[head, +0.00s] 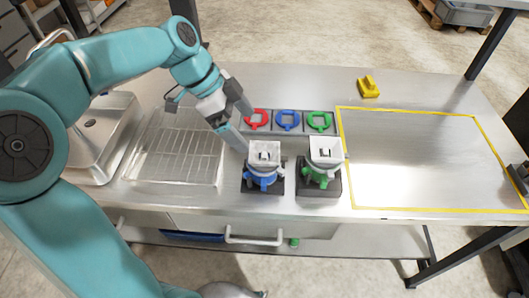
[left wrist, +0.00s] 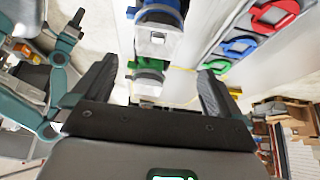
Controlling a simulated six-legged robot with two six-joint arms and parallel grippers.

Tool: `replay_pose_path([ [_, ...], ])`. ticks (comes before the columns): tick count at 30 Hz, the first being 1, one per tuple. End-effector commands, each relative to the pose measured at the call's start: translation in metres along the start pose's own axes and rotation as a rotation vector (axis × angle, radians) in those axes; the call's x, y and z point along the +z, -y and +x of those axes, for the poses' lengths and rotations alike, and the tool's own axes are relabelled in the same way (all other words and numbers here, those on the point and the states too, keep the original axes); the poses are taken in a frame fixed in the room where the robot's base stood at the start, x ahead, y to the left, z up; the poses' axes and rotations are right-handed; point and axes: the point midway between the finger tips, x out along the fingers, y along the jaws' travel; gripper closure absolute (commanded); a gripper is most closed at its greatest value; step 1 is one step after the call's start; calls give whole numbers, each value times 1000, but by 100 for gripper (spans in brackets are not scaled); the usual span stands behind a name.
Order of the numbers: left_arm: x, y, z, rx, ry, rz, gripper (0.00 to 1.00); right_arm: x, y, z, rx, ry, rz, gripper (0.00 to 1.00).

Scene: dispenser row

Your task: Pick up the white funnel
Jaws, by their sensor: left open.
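I cannot pick out a separate white funnel for certain. A white square-topped piece (head: 265,153) sits on the blue dispenser (head: 262,180), and a similar white piece (head: 325,150) sits on the green dispenser (head: 320,176). My left gripper (head: 243,125) is open and empty, just behind and left of the blue dispenser's white top, apart from it. In the left wrist view its fingers (left wrist: 157,75) are spread wide. The blue dispenser's white part (left wrist: 158,42) and the green dispenser (left wrist: 150,64) show beyond them.
A grey tray with red (head: 257,119), blue (head: 288,120) and green (head: 319,121) rings lies behind the dispensers. A wire rack (head: 175,150) and sink (head: 100,130) are left. A yellow object (head: 368,87) lies at the back. The yellow-taped area (head: 430,160) is clear.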

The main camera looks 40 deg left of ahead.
Motion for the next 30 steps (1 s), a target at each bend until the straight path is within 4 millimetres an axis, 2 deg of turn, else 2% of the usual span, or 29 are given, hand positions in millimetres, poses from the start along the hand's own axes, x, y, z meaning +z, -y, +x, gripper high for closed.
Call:
replay_pose_path([
  [3, 0, -1, 21, 3, 0, 0, 0, 0, 0, -1, 0, 0, 0, 100],
  [11, 0, 0, 43, 3, 0, 0, 0, 0, 2, -4, 0, 0, 0, 100],
  [18, 0, -1, 79, 2, 1, -1, 0, 0, 4, -10, 0, 0, 0, 100],
  [26, 0, 0, 84, -2, 1, -1, 0, 0, 4, -10, 0, 0, 0, 100],
  [27, 0, 0, 84, -2, 1, -1, 3, 0, 4, -10, 0, 0, 0, 100],
  [29, 0, 0, 84, -2, 1, -1, 23, 0, 4, -10, 0, 0, 0, 100],
  [30, 0, 0, 84, -2, 1, -1, 36, 0, 4, -10, 0, 0, 0, 100],
])
